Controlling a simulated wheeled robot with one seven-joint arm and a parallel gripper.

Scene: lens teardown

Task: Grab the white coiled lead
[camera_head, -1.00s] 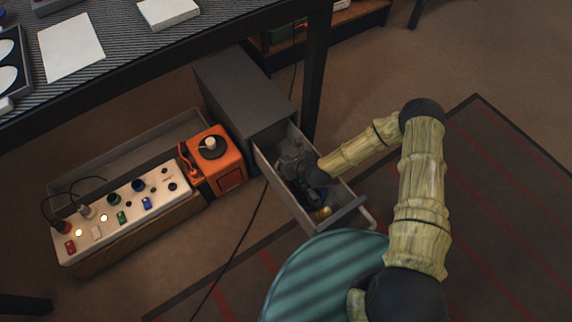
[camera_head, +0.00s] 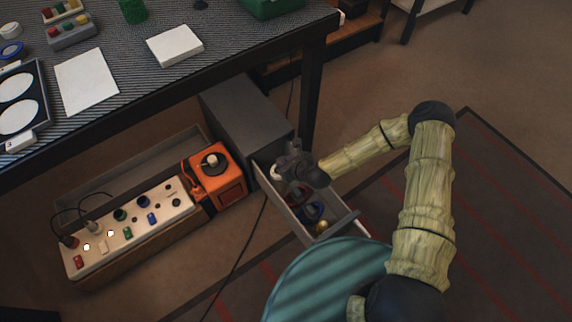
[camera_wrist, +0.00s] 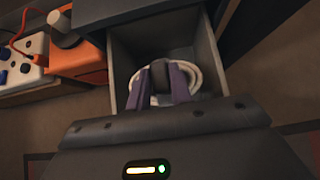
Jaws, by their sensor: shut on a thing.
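The white coiled lead (camera_wrist: 193,75) shows in the wrist view as a pale loop around and behind my fingers. My gripper (camera_wrist: 162,88) is shut on it, with a dark part between the two purple-grey fingers. In the head view my gripper (camera_head: 285,172) is at the open drawer's back end, and a small bit of the white lead (camera_head: 275,172) shows at its left. The grey drawer (camera_head: 337,226) is pulled out of the dark cabinet (camera_head: 243,112). My gripper hides part of the lead and the drawer's inside.
An orange box (camera_head: 218,180) and a white panel with knobs (camera_head: 130,225) stand left of the cabinet. The table (camera_head: 120,88) overhangs the cabinet. Rug and floor at the right are free.

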